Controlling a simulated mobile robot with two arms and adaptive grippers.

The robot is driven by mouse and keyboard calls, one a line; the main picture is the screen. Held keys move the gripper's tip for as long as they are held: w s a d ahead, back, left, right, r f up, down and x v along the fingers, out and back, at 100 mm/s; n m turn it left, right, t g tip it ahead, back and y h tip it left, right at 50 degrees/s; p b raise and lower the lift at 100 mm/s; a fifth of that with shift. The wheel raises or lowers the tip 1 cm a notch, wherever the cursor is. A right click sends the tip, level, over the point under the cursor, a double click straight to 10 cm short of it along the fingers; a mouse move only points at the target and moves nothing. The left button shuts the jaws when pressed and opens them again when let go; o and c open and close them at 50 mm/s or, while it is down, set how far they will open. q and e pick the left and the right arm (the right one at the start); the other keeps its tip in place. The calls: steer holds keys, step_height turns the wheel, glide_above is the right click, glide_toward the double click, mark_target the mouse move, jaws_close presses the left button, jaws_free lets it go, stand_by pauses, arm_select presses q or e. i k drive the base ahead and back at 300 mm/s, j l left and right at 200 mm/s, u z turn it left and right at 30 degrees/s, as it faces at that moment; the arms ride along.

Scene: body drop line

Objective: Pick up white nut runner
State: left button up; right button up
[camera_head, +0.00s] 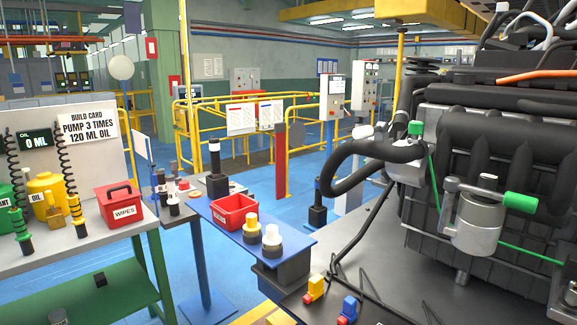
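Several pieces in view have white parts, and I cannot tell for sure which one is the white nut runner. A white-topped piece (272,240) stands upright on the front end of the blue stand (291,241). A similar yellow-topped piece (252,226) stands just to its left. A taller black tool with a white band (216,170) stands upright farther back. A smaller dark tool with a white top (161,182) stands to the left of that, among other small dark tools. Neither of my grippers is in view.
A red bin (234,211) sits on the blue stand. A red wipes box (119,203) and hanging green and yellow tools (76,208) are on the left bench. A large dark engine (495,170) fills the right side. Blue floor (335,222) is open between yellow railings and stand.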

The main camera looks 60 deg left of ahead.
mark_target(214, 143)
steer(key=u, duration=2.45)
steer(key=z, duration=2.05)
steer(key=u, duration=2.05)
steer(key=i+j+z, duration=0.4)
steer(key=i, duration=0.35)
steer(key=i+j+z, duration=0.35)
steer(key=i+j, duration=0.3)
